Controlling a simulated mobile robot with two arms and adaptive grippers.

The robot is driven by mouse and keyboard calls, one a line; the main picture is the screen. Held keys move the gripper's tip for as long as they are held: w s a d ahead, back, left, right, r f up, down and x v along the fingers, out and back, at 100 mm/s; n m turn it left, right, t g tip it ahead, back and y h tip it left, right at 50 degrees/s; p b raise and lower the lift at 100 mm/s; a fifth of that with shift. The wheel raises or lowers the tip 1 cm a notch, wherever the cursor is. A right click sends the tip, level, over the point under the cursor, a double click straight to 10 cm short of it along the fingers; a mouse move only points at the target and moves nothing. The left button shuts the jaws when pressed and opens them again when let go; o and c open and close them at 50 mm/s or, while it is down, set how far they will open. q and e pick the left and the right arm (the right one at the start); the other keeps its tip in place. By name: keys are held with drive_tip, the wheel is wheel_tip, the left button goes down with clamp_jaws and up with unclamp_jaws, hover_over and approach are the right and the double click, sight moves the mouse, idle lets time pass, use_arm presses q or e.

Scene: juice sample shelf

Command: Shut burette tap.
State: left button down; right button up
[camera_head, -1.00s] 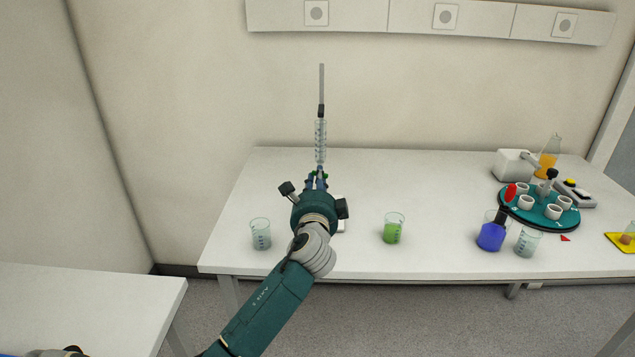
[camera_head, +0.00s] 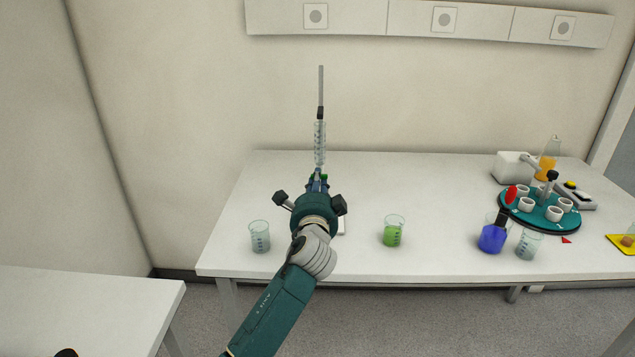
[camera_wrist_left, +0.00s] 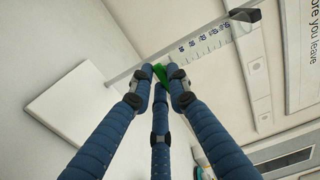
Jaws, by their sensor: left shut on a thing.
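The burette (camera_head: 320,143) stands upright above the white table, a clear graduated tube with a grey rod rising above it. In the left wrist view the burette (camera_wrist_left: 209,41) runs diagonally, with its green tap (camera_wrist_left: 163,74) between my fingertips. My left gripper (camera_head: 318,178) reaches the burette's lower part from the front, and its blue fingers (camera_wrist_left: 160,86) are shut on the tap. The gripper body hides the tap's lower part and most of the stand's base in the head view. My right gripper is not in view.
An empty beaker (camera_head: 260,236) stands left of my arm, and a beaker of green liquid (camera_head: 393,231) to its right. Further right are a blue flask (camera_head: 492,238), another beaker (camera_head: 528,245) and a teal carousel (camera_head: 565,221). The table between the green beaker and blue flask is clear.

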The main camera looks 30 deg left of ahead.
use_arm(q)
drive_tip(key=c, duration=1.7)
unclamp_jaws()
drive_tip(key=shift+o, duration=0.2)
drive_tip(key=v, duration=1.2)
drive_tip(key=shift+s+f, duration=0.1)
drive_tip(key=shift+f, duration=0.05)
